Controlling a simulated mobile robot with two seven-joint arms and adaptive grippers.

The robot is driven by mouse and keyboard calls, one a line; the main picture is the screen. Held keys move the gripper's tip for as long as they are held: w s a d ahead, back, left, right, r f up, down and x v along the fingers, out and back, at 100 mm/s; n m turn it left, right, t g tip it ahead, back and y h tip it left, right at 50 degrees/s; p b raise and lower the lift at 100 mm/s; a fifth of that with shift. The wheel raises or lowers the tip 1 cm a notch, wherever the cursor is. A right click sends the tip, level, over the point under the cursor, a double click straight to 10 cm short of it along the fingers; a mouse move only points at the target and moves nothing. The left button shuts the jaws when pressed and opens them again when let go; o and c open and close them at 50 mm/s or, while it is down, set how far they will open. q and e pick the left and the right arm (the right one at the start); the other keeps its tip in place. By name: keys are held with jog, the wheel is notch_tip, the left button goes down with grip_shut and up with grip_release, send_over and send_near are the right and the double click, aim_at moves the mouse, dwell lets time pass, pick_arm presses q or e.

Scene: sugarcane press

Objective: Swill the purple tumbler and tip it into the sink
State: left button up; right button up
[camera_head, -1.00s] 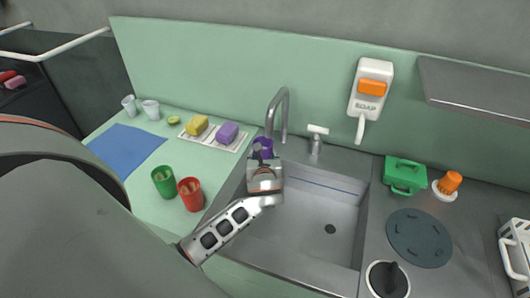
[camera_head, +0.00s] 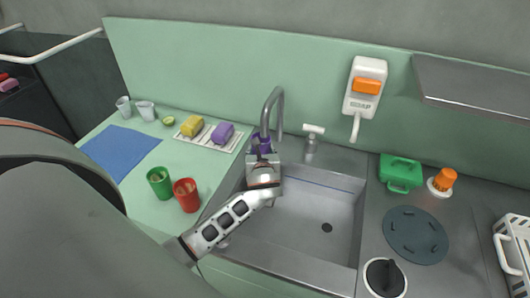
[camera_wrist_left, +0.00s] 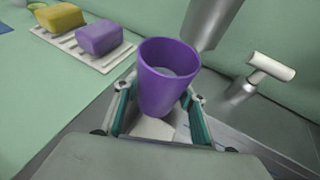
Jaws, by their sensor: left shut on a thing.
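The purple tumbler (camera_wrist_left: 167,92) is held upright between the fingers of my left gripper (camera_wrist_left: 160,115), which is shut on it. In the left wrist view its mouth faces up and something pale shows inside, too unclear to name. In the head view the tumbler (camera_head: 262,146) is partly hidden by my gripper (camera_head: 264,160), just below the tap spout (camera_head: 273,104) at the sink's back left. The sink (camera_head: 318,222) is a grey basin with a dark drain. The tap lever (camera_head: 313,130) stands to the right of the spout. My right gripper is not in view.
Green (camera_head: 159,181) and red (camera_head: 187,194) tumblers stand on the counter left of the sink. Yellow (camera_head: 192,126) and purple (camera_head: 222,133) sponges lie on a white rack behind them. A soap dispenser (camera_head: 364,88) hangs on the wall. The basin's middle is clear.

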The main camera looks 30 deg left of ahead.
pick_arm(q)
jog(key=shift+s+d, duration=0.15)
jog(key=shift+s, duration=0.35)
jog(key=shift+s+d, duration=0.15)
jog(key=shift+s, duration=0.35)
jog(key=shift+w+d, duration=0.3)
jog(key=shift+d, duration=0.65)
dwell(0.7)
